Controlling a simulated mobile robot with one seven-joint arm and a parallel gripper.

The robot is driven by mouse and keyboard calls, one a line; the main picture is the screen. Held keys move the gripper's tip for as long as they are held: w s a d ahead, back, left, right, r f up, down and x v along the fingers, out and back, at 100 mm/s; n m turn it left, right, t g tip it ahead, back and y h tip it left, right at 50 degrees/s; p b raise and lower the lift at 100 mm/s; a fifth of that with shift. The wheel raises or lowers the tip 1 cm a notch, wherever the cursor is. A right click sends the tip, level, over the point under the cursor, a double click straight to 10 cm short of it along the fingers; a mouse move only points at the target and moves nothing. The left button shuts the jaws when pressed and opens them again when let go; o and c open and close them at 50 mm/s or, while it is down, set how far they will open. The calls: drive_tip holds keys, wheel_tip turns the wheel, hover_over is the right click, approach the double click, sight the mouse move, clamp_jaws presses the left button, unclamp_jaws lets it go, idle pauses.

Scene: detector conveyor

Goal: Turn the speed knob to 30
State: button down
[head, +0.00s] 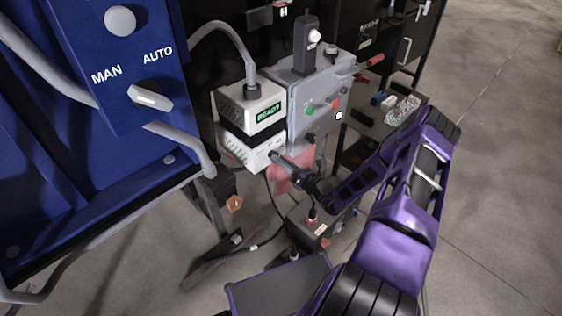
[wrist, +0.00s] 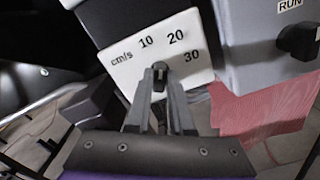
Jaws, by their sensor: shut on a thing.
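The speed knob (wrist: 160,70) is small and dark. It sits at the lower part of a white plate (wrist: 205,68) marked cm/s, 10, 20 and 30 in the wrist view. My gripper (wrist: 160,82) is shut on the knob, with a finger on each side. The fingers hide most of the knob, and I cannot tell which number it points to. In the head view my gripper (head: 279,159) reaches the front of the lower white box (head: 245,154), and the knob is too small to make out.
A white unit (head: 248,108) with a green READY display sits above the lower box. A grey control box (head: 310,90) with buttons stands right beside it. Pink sheet material (wrist: 265,105) hangs close to the right of my gripper. A blue panel (head: 120,60) with a MAN/AUTO switch fills the left.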

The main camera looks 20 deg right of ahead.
drive_tip(key=m, duration=1.2)
drive_tip(key=shift+f, duration=0.2)
idle(0.5)
drive_tip(key=c, duration=0.8)
unclamp_jaws()
drive_tip(key=shift+d, duration=0.1)
drive_tip(key=v, duration=1.7)
drive_tip(key=shift+s, duration=0.2)
